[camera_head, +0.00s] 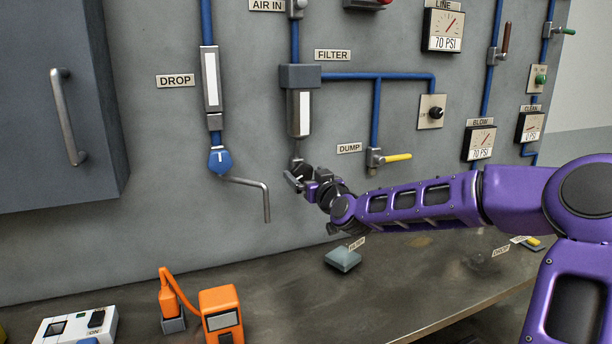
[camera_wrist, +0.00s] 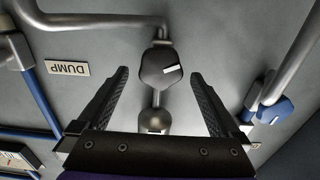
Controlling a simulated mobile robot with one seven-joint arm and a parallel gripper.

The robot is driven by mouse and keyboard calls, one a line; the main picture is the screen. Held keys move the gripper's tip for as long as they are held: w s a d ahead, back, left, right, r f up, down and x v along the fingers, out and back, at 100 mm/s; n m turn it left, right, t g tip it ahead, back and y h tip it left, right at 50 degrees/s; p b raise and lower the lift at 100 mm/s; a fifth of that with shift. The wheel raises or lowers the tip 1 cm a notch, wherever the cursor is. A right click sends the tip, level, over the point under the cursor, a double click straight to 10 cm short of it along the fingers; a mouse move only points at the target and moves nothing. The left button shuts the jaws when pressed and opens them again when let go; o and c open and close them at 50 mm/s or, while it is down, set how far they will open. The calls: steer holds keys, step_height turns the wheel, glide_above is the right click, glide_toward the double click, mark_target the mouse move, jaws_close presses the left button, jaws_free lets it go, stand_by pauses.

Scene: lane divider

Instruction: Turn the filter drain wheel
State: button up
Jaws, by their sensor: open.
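The FILTER unit (camera_head: 300,108), a grey cap over a bowl with a white strip, is mounted on the wall in the head view. My gripper (camera_head: 306,178) is just below its bowl and largely hides the drain there. In the upside-down wrist view, the drain wheel (camera_wrist: 158,70) is a dark, faceted knob with a white mark, on a thin pipe below the filter's rounded end (camera_wrist: 154,121). My gripper (camera_wrist: 158,100) is open, with one finger on each side of the wheel and visible gaps between. The wheel appears in front of the fingertips or between them; exact depth is unclear.
The DROP line's blue valve (camera_head: 220,161) and bent pipe (camera_head: 258,190) are left of my gripper. The yellow-handled DUMP valve (camera_head: 392,158) is to the right, near my forearm. The bench below holds an orange device (camera_head: 220,311) and a grey block (camera_head: 342,260).

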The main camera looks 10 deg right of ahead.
steer(key=shift+w, duration=0.25)
steer(key=c, duration=1.3)
steer(key=shift+c, duration=0.2)
